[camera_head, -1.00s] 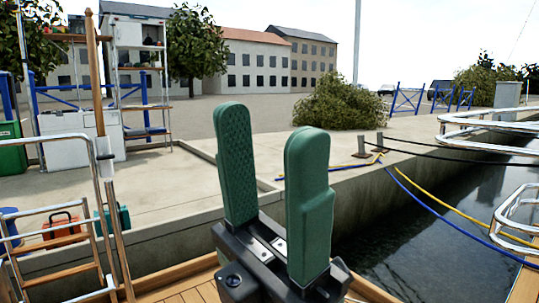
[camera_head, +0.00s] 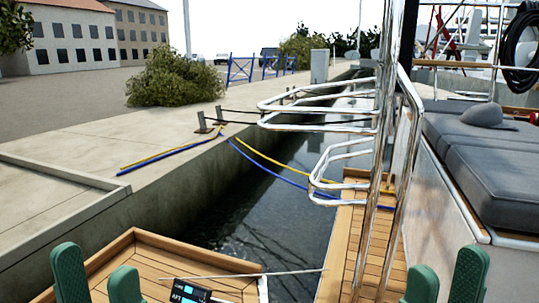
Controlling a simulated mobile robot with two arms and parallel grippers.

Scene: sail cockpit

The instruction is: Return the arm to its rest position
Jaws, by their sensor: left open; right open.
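My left gripper (camera_head: 96,262) is at the bottom left of the head view. Its two green fingers point up with a clear gap between them, and it is open and empty. My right gripper (camera_head: 446,262) is at the bottom right, with two green fingers also apart and nothing between them. The rest of both arms is below the picture edge. The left fingers show in front of the wooden deck (camera_head: 150,254), and the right fingers show low in front of the boat's side.
A small black panel marked AFT (camera_head: 188,292) and a thin pale rod (camera_head: 250,274) are at bottom centre. Steel rails (camera_head: 385,150) stand right of centre, beside grey cushions (camera_head: 500,160). Water (camera_head: 270,205) separates the deck from the quay (camera_head: 60,150).

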